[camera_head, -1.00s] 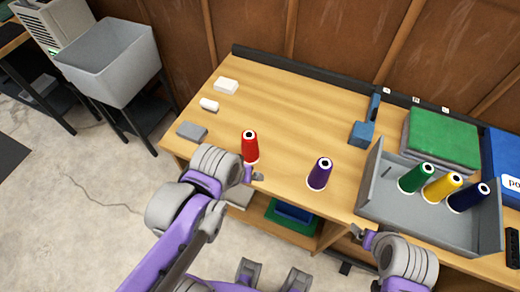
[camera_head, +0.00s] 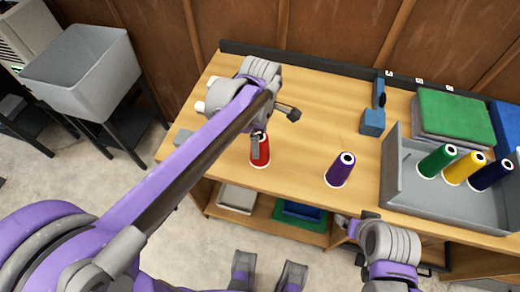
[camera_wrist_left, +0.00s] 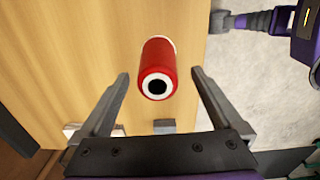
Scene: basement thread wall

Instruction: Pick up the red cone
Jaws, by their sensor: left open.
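The red cone (camera_head: 262,153) stands upright on the wooden workbench (camera_head: 305,130), near its front edge on the left side. My left gripper (camera_head: 273,128) is open above the cone, and one finger partly covers the cone in the head view. In the left wrist view the red cone (camera_wrist_left: 158,68) shows its white top ring and dark hole between the two spread fingertips (camera_wrist_left: 160,76). No contact can be made out. My right gripper (camera_head: 356,220) is low at the bench's front edge, and its finger gap is unclear.
A purple cone (camera_head: 340,170) stands right of the red one. A grey tray (camera_head: 405,195) holds green, yellow and dark blue cones. Small white and grey blocks lie at the left, partly behind my arm.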

